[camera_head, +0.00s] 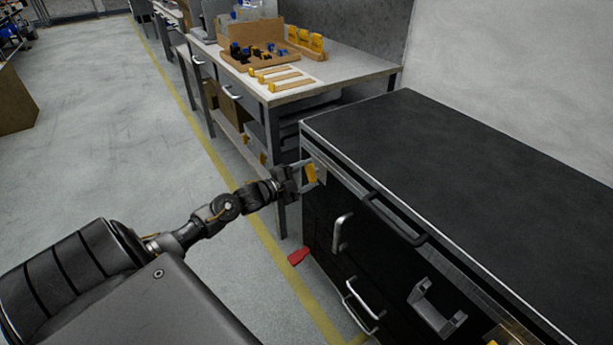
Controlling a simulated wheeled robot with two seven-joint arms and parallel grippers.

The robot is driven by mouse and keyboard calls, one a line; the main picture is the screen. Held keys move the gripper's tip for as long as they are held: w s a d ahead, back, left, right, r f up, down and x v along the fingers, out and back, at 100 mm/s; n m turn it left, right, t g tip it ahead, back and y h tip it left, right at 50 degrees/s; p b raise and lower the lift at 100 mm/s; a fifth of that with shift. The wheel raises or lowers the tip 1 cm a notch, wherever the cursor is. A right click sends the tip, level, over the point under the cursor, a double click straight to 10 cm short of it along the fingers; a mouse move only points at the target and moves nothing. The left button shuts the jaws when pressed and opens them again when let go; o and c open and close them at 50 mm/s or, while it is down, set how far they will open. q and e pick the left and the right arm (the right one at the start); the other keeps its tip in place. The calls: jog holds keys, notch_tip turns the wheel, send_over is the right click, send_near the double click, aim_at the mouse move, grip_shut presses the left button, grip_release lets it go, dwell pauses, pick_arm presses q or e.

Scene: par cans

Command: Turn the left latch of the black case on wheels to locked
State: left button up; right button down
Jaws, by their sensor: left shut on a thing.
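The black case (430,170) stands at the right, its dark top and front face in view. Its left latch (311,175) is a small yellow piece near the top left corner of the front face. It looks close to upright, slightly tilted; its exact angle is hard to tell. My left gripper (308,174) reaches in from the left and is shut on this latch, its fingers partly covering it. My right gripper is not in view. The case's wheels are not clearly visible.
A black bar handle (395,218), silver handles (341,232) and a grey bracket (435,308) stick out from the case front. A red piece (298,256) sits low by the case. A workbench (345,68) with yellow items stands behind.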

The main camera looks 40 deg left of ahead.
pick_arm(q)
jog(key=m, duration=0.3)
jog(key=shift+f+m+b, duration=0.15)
jog(key=shift+m+b, duration=0.25)
jog(key=shift+m, duration=0.8)
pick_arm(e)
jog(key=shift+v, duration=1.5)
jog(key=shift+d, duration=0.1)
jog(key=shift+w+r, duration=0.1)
pick_arm(q)
jog(key=o, duration=1)
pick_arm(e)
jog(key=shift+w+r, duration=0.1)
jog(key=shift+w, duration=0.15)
